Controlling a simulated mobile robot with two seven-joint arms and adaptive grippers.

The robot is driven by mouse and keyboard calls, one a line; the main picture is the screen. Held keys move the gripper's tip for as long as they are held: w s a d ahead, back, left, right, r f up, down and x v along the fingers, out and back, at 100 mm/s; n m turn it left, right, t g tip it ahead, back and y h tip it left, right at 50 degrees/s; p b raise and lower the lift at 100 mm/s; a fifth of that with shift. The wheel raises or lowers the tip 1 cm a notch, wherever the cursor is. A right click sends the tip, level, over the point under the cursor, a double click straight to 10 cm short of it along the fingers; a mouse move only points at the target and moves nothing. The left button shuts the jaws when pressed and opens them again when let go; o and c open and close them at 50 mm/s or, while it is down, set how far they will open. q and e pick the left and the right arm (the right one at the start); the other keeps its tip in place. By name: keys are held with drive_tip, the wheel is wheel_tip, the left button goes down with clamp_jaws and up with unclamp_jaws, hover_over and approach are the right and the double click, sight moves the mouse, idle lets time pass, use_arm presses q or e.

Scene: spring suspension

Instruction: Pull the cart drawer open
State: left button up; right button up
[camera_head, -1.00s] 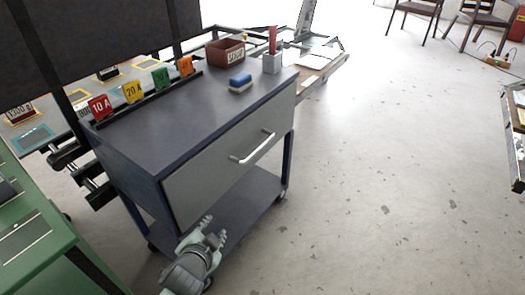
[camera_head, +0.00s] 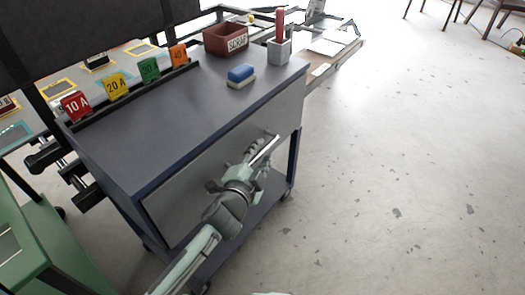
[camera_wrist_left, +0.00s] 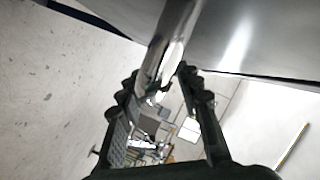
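The cart drawer (camera_head: 195,190) is a grey front panel under the dark cart top (camera_head: 170,120), and it looks flush with the cart. Its silver bar handle (camera_head: 266,149) is partly covered by my left gripper (camera_head: 258,158) in the head view. In the left wrist view the handle (camera_wrist_left: 172,45) reaches down between the fingertips of my left gripper (camera_wrist_left: 160,85). The fingers are apart on either side of the bar; I cannot tell whether either one touches it. My right gripper is not in view.
On the cart top are a blue-and-cream sponge-like block (camera_head: 240,76), a dark red scrap bin (camera_head: 226,39), a grey holder with a red item (camera_head: 279,48) and numbered coloured cards (camera_head: 116,86). A green bench (camera_head: 45,235) stands at left. The floor at right is clear.

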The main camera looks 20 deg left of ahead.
use_arm(q)
drive_tip(key=shift+w+f, duration=0.1)
drive_tip(key=shift+w, duration=0.55)
clamp_jaws()
